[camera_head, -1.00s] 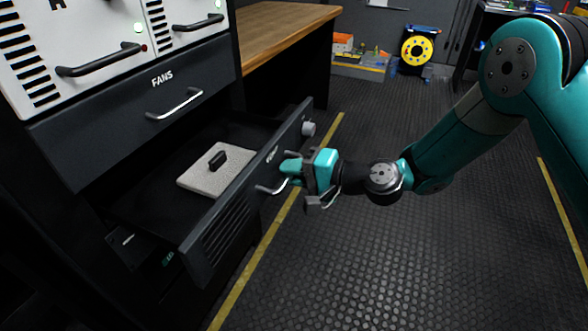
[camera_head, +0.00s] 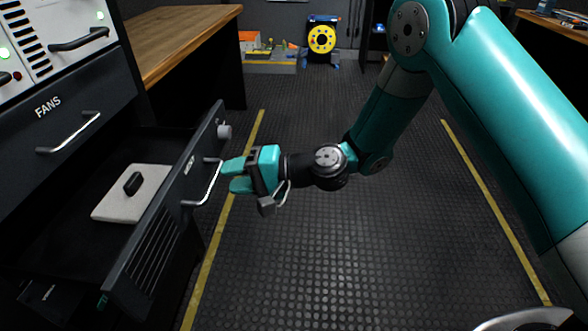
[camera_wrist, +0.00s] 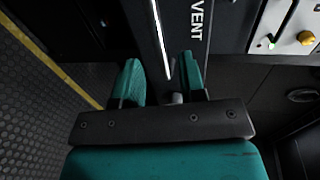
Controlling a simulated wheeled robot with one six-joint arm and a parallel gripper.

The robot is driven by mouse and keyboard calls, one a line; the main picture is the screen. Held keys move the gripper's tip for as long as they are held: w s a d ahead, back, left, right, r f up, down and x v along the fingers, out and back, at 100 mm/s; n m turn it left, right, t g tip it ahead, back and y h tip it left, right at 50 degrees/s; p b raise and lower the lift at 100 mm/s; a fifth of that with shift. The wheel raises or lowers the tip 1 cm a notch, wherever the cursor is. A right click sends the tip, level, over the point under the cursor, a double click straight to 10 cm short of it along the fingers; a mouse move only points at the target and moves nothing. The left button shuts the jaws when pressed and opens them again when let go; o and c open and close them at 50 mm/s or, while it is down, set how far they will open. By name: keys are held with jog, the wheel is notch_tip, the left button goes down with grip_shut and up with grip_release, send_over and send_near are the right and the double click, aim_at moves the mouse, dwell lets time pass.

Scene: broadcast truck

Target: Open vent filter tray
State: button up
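The vent tray is a dark drawer (camera_head: 178,205) pulled out from the rack at the left of the head view. Its front has a slatted grille, a round knob and a bright bar handle (camera_head: 208,187). Inside lies a pale flat filter pad (camera_head: 150,178) with a black grip on top. My gripper (camera_head: 228,175) is at the handle's right, its teal fingers pointing at it with a slight gap. In the wrist view the fingers (camera_wrist: 160,75) are spread apart and empty, with the handle (camera_wrist: 160,38) just beyond them and the VENT label beside it.
The closed FANS drawer (camera_head: 62,115) with its own handle is above the tray. A wooden bench (camera_head: 180,35) stands behind the rack. A yellow reel (camera_head: 321,39) stands at the back. The dark floor to the right of the tray is clear.

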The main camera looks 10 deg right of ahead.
jog(key=v, duration=1.2)
jog(key=shift+d, duration=0.25)
jog(key=shift+s+r, duration=0.1)
jog(key=shift+s, duration=0.05)
jog(key=s+r+n+g+h, duration=0.4)
jog(key=s+r+n, duration=0.3)
jog(key=s, duration=0.2)
jog(key=s+d+r+n+h, duration=0.2)
jog(key=s+d+r+h, duration=0.4)
jog(key=s+d, duration=0.4)
notch_tip(320, 180, up, 18)
jog(key=a+h+p, duration=0.1)
jog(key=p, duration=1.8)
jog(key=shift+s+t+p, duration=0.2)
jog(key=shift+t+p, duration=0.15)
jog(key=shift+t, duration=0.05)
jog(key=shift+a, duration=0.15)
